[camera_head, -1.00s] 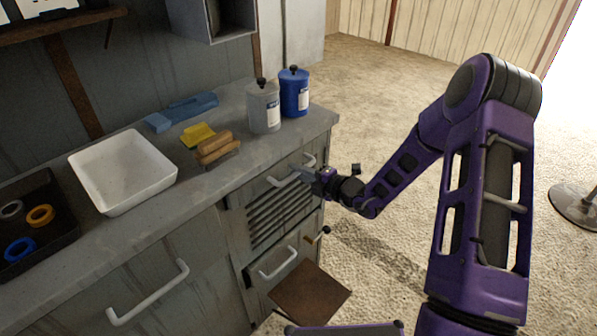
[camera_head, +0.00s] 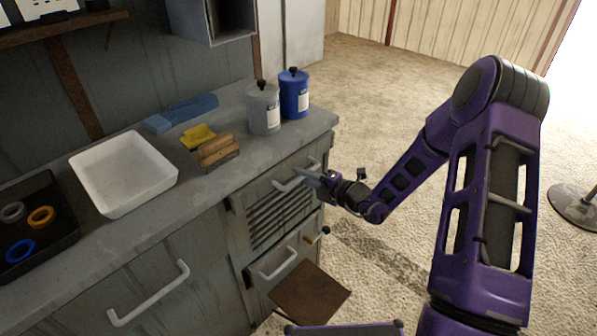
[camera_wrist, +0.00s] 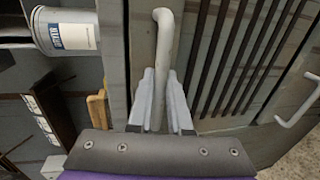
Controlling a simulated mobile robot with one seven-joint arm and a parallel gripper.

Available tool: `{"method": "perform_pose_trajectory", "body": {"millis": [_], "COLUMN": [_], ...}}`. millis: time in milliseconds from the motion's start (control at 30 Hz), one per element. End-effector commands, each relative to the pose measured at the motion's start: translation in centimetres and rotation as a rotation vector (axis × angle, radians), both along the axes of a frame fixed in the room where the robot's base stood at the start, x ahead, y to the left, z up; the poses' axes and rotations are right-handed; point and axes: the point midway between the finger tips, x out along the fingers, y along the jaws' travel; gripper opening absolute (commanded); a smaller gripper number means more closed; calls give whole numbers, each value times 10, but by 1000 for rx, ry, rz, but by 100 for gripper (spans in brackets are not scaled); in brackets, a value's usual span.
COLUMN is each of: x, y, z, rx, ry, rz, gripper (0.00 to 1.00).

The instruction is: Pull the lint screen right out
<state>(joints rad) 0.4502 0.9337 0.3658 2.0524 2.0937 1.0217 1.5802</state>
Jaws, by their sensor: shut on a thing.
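The lint screen (camera_head: 280,215) is the grey, slatted front panel in the cabinet under the worktop's right end. It has a pale bar handle (camera_head: 290,183) near its top. My gripper (camera_head: 322,179) is at this handle. In the wrist view, its two pale fingers (camera_wrist: 161,76) are closed around the handle bar (camera_wrist: 164,35), one on each side. The dark slats (camera_wrist: 235,60) show to the right there. The screen appears to stand slightly out from the cabinet front. The part behind its front is hidden.
Below is a drawer with a pale handle (camera_head: 278,265), and a brown flat panel (camera_head: 310,293) juts out low in front. The worktop holds a grey canister (camera_head: 264,112), a blue canister (camera_head: 294,97), a wooden-handled brush (camera_head: 217,151) and a white tray (camera_head: 160,180).

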Motion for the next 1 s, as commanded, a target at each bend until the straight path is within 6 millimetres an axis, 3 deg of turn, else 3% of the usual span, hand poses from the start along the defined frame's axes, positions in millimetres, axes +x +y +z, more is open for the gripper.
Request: {"method": "perform_pose_trajectory", "body": {"millis": [700,1000], "x": [-150,-184], "y": [-151,-185], "z": [2,0], "rx": [1,0], "ry": [6,4], "rz": [-6,-2], "gripper": [0,0]}}
